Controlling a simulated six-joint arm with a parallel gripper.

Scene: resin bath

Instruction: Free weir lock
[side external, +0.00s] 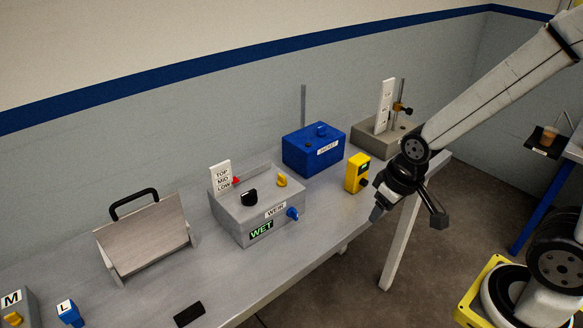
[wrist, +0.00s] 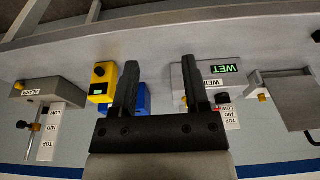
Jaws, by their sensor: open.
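The weir box (side external: 255,212) is a grey block on the bench with WEIR and WET labels. A black knob (side external: 249,198) and a yellow knob (side external: 282,180) sit on its top, and a blue knob (side external: 292,214) sticks out of its front right. I cannot tell which knob is the lock. A TOP/MID/LOW scale (side external: 221,175) stands at its back left, with a red pointer between MID and LOW. My gripper (side external: 408,216) is open and empty, right of the box and apart from it. The wrist view shows the weir box upside down (wrist: 197,74), beyond the right finger.
A yellow control box (side external: 357,172) stands between the weir box and my gripper. A blue JACKET box (side external: 314,150) and a grey block with a scale (side external: 372,138) stand behind. A tilted panel with a black handle (side external: 143,240) is at left.

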